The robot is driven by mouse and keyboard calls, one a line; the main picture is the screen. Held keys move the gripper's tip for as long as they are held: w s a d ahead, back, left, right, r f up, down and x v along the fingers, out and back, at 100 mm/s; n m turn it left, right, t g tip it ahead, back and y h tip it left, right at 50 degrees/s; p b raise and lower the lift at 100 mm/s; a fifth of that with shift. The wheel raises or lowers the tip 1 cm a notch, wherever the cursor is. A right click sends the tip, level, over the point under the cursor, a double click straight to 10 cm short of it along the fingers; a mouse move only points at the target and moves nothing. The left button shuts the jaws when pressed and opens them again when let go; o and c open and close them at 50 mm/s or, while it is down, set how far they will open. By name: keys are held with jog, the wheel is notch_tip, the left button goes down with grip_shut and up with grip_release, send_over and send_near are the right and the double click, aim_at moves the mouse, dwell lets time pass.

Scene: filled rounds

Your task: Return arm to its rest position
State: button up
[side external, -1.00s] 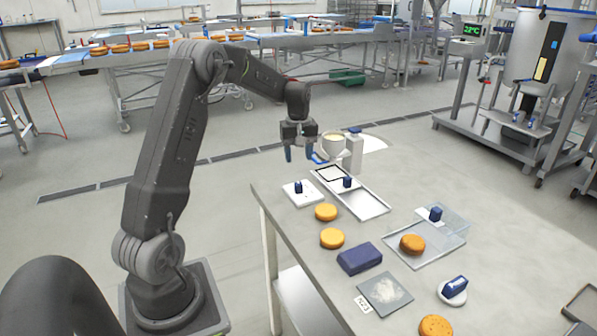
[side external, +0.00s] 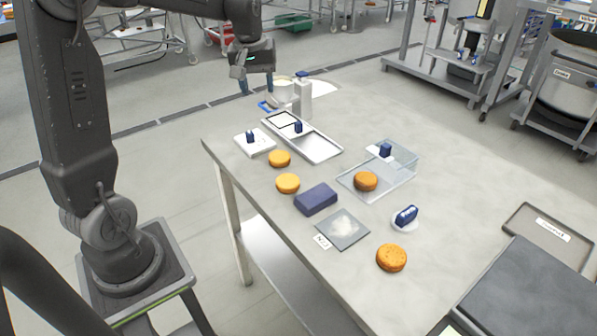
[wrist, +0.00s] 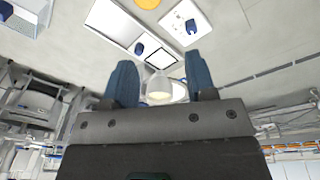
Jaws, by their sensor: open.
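My gripper (side external: 257,86) hangs fingers-down above the far left end of the steel table, just left of a pale cup (side external: 284,91) in the side view. Its two blue fingers are apart and nothing shows between them. In the wrist view my gripper (wrist: 162,82) is spread, with the cup (wrist: 159,90) beyond the fingers and seen through the gap; no contact shows. My arm reaches across the top of the side view, and its upper part is cut off by the frame.
A white bottle (side external: 303,98) stands beside the cup. A metal tray (side external: 322,150), white board (side external: 263,147), yellow rounds (side external: 280,158) (side external: 288,183), dark blue block (side external: 316,199), clear tray (side external: 398,168) and orange round (side external: 391,257) lie on the table (side external: 300,265). Its right middle is clear.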

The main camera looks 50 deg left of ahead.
jog(key=s+d+r+m+t, duration=0.1)
jog(key=s+d+m+t, duration=0.3)
jog(key=s+d+m, duration=0.7)
jog(key=s+d, duration=0.7)
jog(key=d, duration=0.1)
jog(key=shift+s+d+r+h, duration=0.15)
jog(key=shift+d+r+h, duration=0.05)
jog(key=shift+d+h, duration=0.2)
